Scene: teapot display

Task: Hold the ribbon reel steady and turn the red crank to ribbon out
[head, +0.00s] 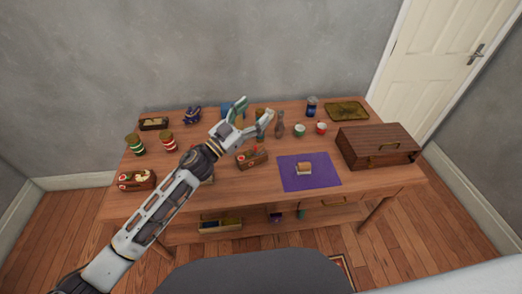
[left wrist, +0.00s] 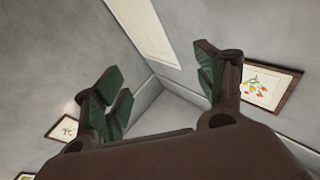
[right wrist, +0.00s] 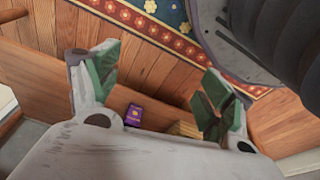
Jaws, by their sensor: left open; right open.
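I cannot pick out the ribbon reel or its red crank for sure. A green-and-white banded round thing (head: 135,145) and a red-and-white banded one (head: 168,142) stand at the table's left. They are too small to tell whether either is the reel. My left gripper (head: 254,112) is open and empty above the table's back middle, hiding some things behind it. My right gripper (right wrist: 158,78) is open and empty in the right wrist view, and out of the head view.
The wooden table (head: 230,190) holds small wooden boxes (head: 252,159), a purple mat (head: 322,180), cups (head: 300,130) and a large brown case (head: 377,147) at right. A purple box (right wrist: 133,115) shows below my right gripper, near a patterned rug (right wrist: 150,25).

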